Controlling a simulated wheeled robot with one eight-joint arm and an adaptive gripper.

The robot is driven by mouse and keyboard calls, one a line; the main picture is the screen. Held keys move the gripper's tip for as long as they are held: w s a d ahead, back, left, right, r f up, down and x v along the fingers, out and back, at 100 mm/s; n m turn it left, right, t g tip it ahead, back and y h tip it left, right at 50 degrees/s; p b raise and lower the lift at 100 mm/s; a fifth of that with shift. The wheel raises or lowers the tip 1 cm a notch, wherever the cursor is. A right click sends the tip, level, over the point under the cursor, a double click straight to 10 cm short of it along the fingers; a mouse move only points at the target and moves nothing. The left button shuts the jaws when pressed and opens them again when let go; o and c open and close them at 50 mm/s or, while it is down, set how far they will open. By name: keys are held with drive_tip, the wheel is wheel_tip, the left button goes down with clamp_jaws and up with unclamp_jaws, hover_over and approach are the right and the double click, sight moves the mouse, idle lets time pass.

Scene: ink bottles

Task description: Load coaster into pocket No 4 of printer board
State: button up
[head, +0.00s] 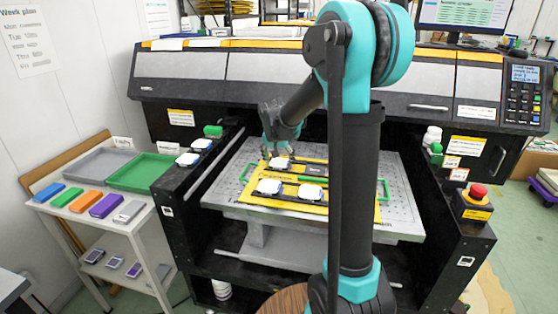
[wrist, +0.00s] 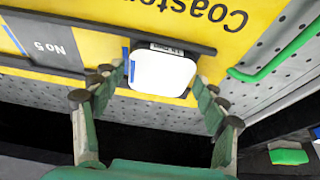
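The printer board (head: 325,213) is a yellow plate on the grey perforated bed, and its yellow edge also shows in the wrist view (wrist: 90,22). A white coaster (wrist: 160,72) lies at the board's near edge in the wrist view, beside a small upside-down label whose number I cannot read for sure. The same coaster (head: 279,163) shows at the board's far left in the head view. My gripper (head: 277,152) is over it. In the wrist view my gripper's fingers (wrist: 159,80) are apart on either side of the coaster, with a narrow gap at the left.
Other white coasters sit on the board (head: 269,187) and on the black left ledge (head: 188,159), near a green block (head: 213,131). Green handles (head: 384,190) flank the board. A pocket marked No 5 (wrist: 52,48) looks empty. A side table (head: 90,209) holds trays.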

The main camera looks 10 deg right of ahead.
drive_tip(key=shift+o, duration=0.5)
drive_tip(key=shift+r, duration=0.15)
drive_tip(key=v, duration=1.2)
drive_tip(key=shift+s, duration=0.15)
